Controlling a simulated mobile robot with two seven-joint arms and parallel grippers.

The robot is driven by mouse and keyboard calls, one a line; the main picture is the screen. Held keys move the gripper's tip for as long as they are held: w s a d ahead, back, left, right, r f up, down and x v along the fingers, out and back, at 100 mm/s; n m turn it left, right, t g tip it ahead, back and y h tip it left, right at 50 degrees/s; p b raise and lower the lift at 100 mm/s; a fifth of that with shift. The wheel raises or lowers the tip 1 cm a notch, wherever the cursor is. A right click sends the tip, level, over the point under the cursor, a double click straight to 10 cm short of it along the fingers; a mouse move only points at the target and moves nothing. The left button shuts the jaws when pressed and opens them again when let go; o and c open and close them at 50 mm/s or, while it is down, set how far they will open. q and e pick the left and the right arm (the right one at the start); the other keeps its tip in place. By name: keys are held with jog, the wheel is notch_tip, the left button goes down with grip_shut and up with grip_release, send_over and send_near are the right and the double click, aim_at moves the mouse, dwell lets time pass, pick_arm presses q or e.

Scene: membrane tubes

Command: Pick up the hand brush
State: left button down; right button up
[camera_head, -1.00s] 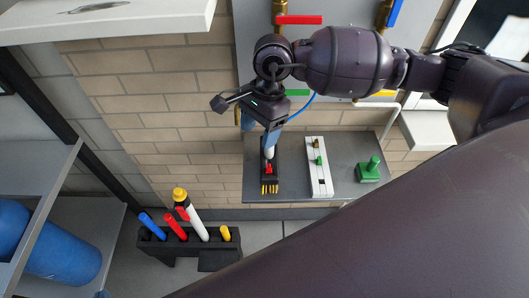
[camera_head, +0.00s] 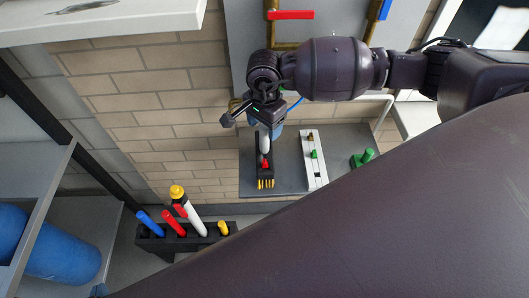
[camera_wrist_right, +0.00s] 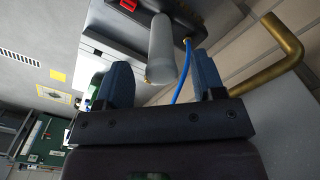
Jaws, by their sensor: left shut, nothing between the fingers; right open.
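My right gripper (camera_head: 268,126) is above the handle's far end. In the right wrist view the grey handle (camera_wrist_right: 161,45) shows between the two blue fingers of my right gripper (camera_wrist_right: 162,66), which are apart; contact cannot be told. A red part (camera_wrist_right: 128,5) shows behind it. My left gripper is not in view.
A white strip (camera_head: 317,170) with small green and brass parts and a green knob (camera_head: 363,158) share the grey shelf (camera_head: 285,155). A black rack (camera_head: 175,243) with coloured tubes stands lower left. A blue hose (camera_wrist_right: 182,70) and brass pipe (camera_wrist_right: 285,45) are close by.

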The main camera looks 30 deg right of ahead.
aim_at(264, 146)
jog(key=shift+f, duration=1.35)
jog(key=shift+w, duration=0.1)
grip_shut()
